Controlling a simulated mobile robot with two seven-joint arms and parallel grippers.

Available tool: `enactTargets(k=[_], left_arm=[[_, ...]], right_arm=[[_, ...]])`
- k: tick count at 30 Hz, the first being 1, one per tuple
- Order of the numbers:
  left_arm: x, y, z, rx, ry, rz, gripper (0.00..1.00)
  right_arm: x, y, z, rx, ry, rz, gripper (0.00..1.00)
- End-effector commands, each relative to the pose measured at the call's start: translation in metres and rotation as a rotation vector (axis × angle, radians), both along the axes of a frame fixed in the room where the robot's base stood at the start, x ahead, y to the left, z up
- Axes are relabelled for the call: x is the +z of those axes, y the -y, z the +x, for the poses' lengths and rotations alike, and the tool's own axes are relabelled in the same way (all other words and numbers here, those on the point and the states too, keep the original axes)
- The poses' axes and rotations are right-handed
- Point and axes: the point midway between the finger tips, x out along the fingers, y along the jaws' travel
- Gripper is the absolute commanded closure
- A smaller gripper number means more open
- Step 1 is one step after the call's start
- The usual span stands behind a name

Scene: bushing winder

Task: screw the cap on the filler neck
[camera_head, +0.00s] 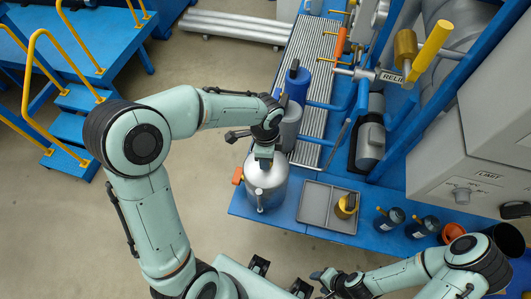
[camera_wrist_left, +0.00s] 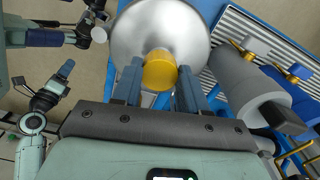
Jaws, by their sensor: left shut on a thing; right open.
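A silver metal canister (camera_head: 268,188) with a domed top stands at the table's left front corner. My left gripper (camera_head: 264,160) points down over its top. In the left wrist view the two fingers of this gripper (camera_wrist_left: 160,78) are shut around a yellow cap (camera_wrist_left: 160,70), with the silver canister top (camera_wrist_left: 150,25) right behind it. The filler neck is hidden beneath the cap and fingers, so I cannot tell whether the cap is seated on it. My right gripper (camera_head: 322,278) is open and empty in front of the table, low in the head view.
A grey divided tray (camera_head: 313,207) holding a yellow-and-dark item (camera_head: 346,205) lies right of the canister. Dark bottles (camera_head: 390,219) and an orange cup (camera_head: 452,232) stand further right. A grey cylinder (camera_head: 289,125) stands close behind the canister. Blue frame and machine housing fill the right.

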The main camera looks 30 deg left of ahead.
Motion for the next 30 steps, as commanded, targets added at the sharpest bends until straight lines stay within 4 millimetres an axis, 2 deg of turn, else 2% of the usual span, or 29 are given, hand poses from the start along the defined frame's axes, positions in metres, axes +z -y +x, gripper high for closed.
enactTargets(k=[1, 6, 15, 20, 27, 30], left_arm=[[0.005, -0.001, 0.004, 0.002, 0.018, 0.001, 0.94], [0.006, -0.001, 0.005, -0.022, 0.018, 0.001, 0.94], [0.008, -0.001, 0.007, -0.369, 0.018, 0.003, 0.94], [0.006, 0.000, 0.006, -0.411, 0.019, 0.003, 0.94], [0.008, -0.001, 0.007, -0.609, 0.018, 0.003, 0.94], [0.006, 0.000, 0.007, -0.637, 0.019, 0.003, 0.94]], right_arm=[[0.000, 0.000, 0.000, 0.000, 0.000, 0.000, 0.48], [0.002, 0.000, 0.001, 0.000, 0.001, 0.000, 0.48], [0.023, 0.000, 0.016, 0.000, 0.018, 0.000, 0.48], [0.023, 0.000, 0.016, 0.000, 0.019, 0.000, 0.48], [0.037, 0.000, 0.028, 0.000, 0.031, 0.000, 0.48], [0.038, 0.000, 0.029, 0.000, 0.032, 0.000, 0.48]])
